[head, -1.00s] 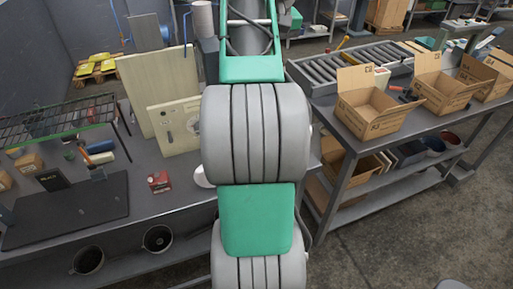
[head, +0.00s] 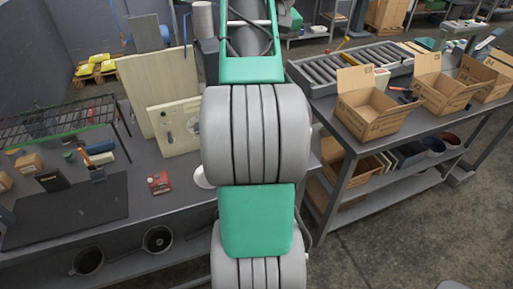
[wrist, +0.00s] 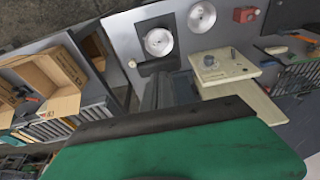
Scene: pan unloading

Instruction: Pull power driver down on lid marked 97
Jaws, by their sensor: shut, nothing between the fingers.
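My gripper (wrist: 174,88) shows in the wrist view as dark fingers beyond its green body; it is shut and empty. In the head view my arm hides it. Two round pale metal discs, one (wrist: 158,42) and a second (wrist: 201,17), lie on the grey bench beyond the fingers in the wrist view. They may be lids, but I cannot read a 97 on either. In the head view a white rounded edge (head: 202,177) shows beside my arm, mostly hidden. I cannot make out the power driver in either view.
A beige panel with a round fitting (head: 178,124) stands on the bench left of my arm; it also shows in the wrist view (wrist: 235,70). A small red box (head: 159,183) lies near it. Open cartons (head: 372,104) stand on the right bench. A wire rack (head: 60,122) is at left.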

